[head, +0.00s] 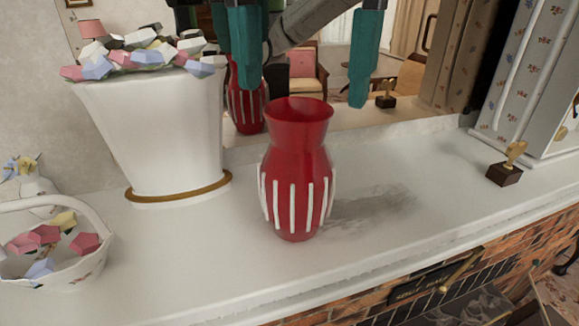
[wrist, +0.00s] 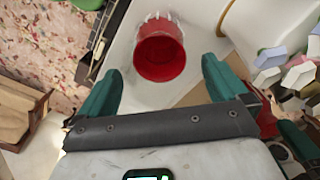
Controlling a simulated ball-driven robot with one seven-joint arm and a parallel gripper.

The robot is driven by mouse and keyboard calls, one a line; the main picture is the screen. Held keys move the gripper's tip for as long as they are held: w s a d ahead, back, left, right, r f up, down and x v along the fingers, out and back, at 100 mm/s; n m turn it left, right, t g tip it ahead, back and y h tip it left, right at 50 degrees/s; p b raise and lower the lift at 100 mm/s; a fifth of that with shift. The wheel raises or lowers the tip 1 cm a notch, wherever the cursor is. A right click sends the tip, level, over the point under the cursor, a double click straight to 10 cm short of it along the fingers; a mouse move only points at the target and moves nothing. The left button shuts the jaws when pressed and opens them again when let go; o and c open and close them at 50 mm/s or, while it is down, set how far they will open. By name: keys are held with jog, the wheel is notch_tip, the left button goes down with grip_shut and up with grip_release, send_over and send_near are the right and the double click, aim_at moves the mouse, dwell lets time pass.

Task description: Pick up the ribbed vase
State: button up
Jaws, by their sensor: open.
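The ribbed vase (head: 296,175) is red with raised white ribs around its body. It stands upright on the white mantel shelf (head: 400,225) in the head view. In the wrist view I look into its open red mouth (wrist: 160,50), which lies ahead of the fingers and between their lines. My gripper (head: 302,97) has teal fingers, spread wide and empty, above the vase's rim in the head view. The vase's base is hidden in the wrist view.
A large white planter (head: 155,130) filled with pastel faceted pieces stands left of the vase. A white basket (head: 60,270) is at the far left. A small trophy (head: 506,170) stands at right. A mirror behind reflects the vase.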

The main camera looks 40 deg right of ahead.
aim_at(297, 142)
jog(key=shift+a+f+p, duration=0.15)
jog(key=shift+f+p, duration=0.45)
jog(key=shift+f, duration=3.3)
jog(key=shift+c, duration=0.5)
jog(key=c, duration=1.1)
jog(key=shift+r, duration=0.1)
